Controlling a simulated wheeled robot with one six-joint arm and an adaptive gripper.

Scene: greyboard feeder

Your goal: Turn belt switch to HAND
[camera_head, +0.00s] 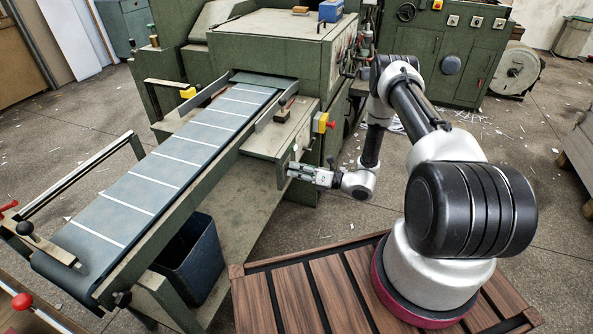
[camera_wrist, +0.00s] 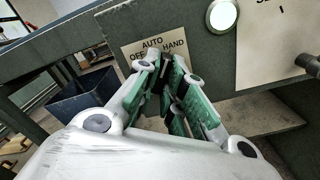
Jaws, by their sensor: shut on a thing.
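The belt switch (camera_wrist: 163,64) sits on the green panel, by a cream label plate (camera_wrist: 139,50) reading AUTO, OFF and HAND. My gripper (camera_wrist: 168,72) is at the switch, its green-padded fingers closed around the small handle. The fingers hide most of the handle and the lower part of the plate, so I cannot tell which position it points to. In the head view my gripper (camera_head: 290,172) reaches from the right to the side panel of the feeder, below the belt's far end; the switch is too small to make out there.
The striped conveyor belt (camera_head: 150,180) runs to the left. A dark blue bin (camera_head: 196,262) stands under it. A round lit lamp (camera_wrist: 222,16) and a black knob (camera_wrist: 308,64) sit right of the switch. A red button on a yellow box (camera_head: 322,123) is above my gripper.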

